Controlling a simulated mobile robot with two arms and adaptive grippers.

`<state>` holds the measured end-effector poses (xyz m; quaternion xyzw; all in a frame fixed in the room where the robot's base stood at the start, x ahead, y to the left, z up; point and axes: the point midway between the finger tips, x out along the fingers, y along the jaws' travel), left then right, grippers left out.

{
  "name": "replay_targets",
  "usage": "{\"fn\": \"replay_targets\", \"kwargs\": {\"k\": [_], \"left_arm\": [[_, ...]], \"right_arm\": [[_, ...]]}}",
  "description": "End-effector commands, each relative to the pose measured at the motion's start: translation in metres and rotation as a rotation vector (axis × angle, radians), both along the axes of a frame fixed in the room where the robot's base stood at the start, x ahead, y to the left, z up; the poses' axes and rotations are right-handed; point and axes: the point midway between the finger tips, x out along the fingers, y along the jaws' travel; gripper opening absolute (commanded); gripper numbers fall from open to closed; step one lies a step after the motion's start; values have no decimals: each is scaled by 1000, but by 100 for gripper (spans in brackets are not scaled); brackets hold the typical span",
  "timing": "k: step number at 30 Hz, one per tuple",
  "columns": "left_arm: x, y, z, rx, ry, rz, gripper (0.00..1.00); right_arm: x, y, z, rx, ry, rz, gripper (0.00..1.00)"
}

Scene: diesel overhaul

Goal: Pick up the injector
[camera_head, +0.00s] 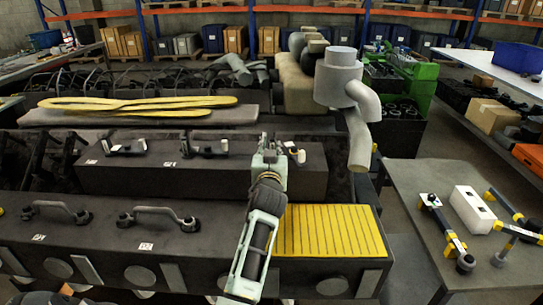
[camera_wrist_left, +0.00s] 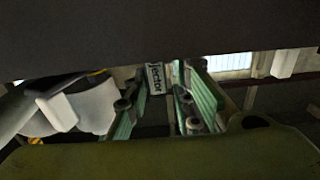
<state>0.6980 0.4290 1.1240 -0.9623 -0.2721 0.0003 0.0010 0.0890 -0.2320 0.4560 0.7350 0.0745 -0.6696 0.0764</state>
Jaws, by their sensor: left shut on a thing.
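My left gripper (camera_head: 268,150) is over the upper block of the dark engine (camera_head: 215,180), near its right end. In the left wrist view its green fingers (camera_wrist_left: 165,100) are shut on the injector, whose small white label (camera_wrist_left: 155,78) reads "jector" between them. Most of the injector is hidden by the fingers, and I cannot tell whether it touches the engine. In the head view I cannot make out the injector clearly. My right gripper is not in view.
A ribbed yellow plate (camera_head: 330,232) lies on the engine's right end. A grey pipe (camera_head: 355,120) rises behind it. Handles (camera_head: 160,215) stand up from the engine top. The right table (camera_head: 410,180) carries a white block (camera_head: 471,208) and yellow-and-black tools (camera_head: 446,232).

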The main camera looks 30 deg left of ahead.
Motion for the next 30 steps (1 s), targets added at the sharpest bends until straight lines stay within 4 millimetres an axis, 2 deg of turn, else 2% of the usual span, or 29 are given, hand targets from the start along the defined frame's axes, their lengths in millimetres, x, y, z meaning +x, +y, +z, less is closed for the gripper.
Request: {"fn": "replay_targets", "kwargs": {"k": [8, 11, 21, 30], "left_arm": [[1, -1, 5, -2, -7, -3, 0], [1, -1, 19, -1, -12, -3, 0], [0, -1, 83, 0, -11, -3, 0], [0, -1, 109, 0, -5, -2, 0]], "right_arm": [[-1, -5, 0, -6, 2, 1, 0], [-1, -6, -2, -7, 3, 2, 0], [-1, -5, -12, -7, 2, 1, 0], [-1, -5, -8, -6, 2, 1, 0]]}}
